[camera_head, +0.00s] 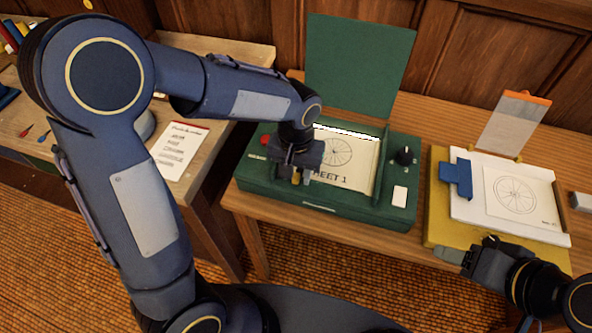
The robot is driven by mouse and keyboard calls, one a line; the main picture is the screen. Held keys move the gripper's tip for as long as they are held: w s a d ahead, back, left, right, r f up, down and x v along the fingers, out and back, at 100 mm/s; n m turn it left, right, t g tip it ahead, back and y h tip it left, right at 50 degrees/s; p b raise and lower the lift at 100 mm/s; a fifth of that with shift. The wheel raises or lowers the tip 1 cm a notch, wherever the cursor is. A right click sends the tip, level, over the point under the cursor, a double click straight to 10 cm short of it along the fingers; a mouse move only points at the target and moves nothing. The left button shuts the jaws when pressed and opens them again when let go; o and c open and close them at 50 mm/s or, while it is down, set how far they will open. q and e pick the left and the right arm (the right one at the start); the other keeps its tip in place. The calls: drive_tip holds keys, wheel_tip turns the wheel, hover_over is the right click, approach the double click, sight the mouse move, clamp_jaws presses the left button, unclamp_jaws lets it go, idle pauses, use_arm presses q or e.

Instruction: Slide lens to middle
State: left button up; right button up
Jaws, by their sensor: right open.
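I cannot pick out a lens for certain; it may be hidden under my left gripper. A green case (345,212) with its lid (358,70) raised stands on the wooden table. In it lies a sheet (345,152) with a wheel drawing, its label partly covered and ending in "EET 1". My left gripper (299,179) points down over the left part of the case, at the sheet's lower left. Whether its fingers hold anything is unclear. My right gripper (463,257) is open at the front edge of the yellow board (436,205).
The case has a black knob (404,156), a white switch (400,196) and a red button (265,140). The yellow board bears a white tray (465,212), a blue piece (457,178) and an upright clear panel (512,122) with an orange edge. A written list (180,150) lies on the left table.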

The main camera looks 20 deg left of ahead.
use_arm(q)
clamp_jaws()
drive_tip(key=d, duration=0.6)
drive_tip(key=shift+d, duration=0.3)
unclamp_jaws()
drive_tip(key=shift+s, duration=0.1)
drive_tip(key=shift+r, duration=0.15)
